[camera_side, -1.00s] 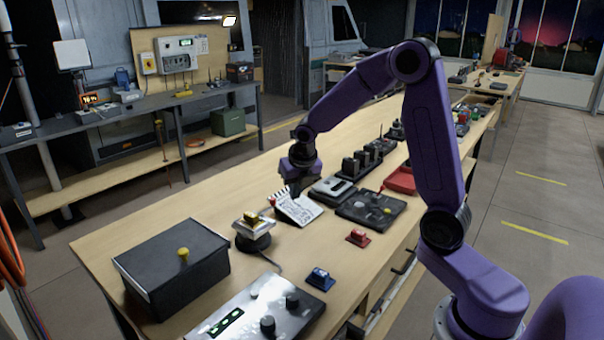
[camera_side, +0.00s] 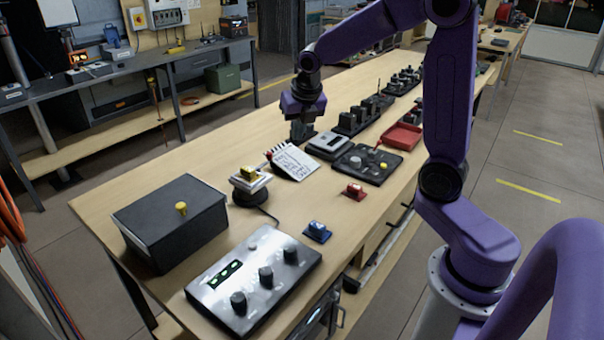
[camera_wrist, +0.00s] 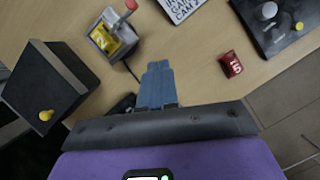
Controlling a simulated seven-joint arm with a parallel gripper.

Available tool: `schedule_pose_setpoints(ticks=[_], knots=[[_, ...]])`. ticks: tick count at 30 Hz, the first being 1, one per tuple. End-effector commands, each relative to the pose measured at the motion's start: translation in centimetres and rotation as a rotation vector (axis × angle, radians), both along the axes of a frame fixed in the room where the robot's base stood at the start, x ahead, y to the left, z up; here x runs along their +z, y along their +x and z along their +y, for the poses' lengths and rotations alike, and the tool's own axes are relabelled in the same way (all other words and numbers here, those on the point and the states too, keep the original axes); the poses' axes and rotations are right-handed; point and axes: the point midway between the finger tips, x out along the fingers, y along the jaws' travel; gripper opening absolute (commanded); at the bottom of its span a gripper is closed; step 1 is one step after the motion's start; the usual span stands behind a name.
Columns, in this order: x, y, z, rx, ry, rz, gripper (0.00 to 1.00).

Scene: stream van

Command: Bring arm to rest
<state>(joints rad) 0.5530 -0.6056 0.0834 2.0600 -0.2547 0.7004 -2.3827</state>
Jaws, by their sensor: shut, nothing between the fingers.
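My gripper (camera_side: 301,131) hangs above the wooden bench (camera_side: 215,145) in the side view, behind the notepad. Its fingers are shut with nothing between them. In the wrist view the closed fingers of my gripper (camera_wrist: 155,84) show at the middle, over bare wood and clear of the nearby things. My purple arm reaches over the bench from the right.
A black box (camera_side: 165,220) and a silver control panel (camera_side: 255,280) fill the front.

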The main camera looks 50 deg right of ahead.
Motion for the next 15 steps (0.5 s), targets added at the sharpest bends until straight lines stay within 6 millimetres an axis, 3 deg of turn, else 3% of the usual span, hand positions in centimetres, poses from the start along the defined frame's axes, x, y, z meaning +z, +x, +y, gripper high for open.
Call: schedule_pose_setpoints(ticks=[9, 15], knots=[[-0.4, -6.3, 7.9, -0.352, 0.212, 0.016, 0.00], [-0.9, -11.8, 11.5, -0.616, 0.318, 0.058, 0.00]])
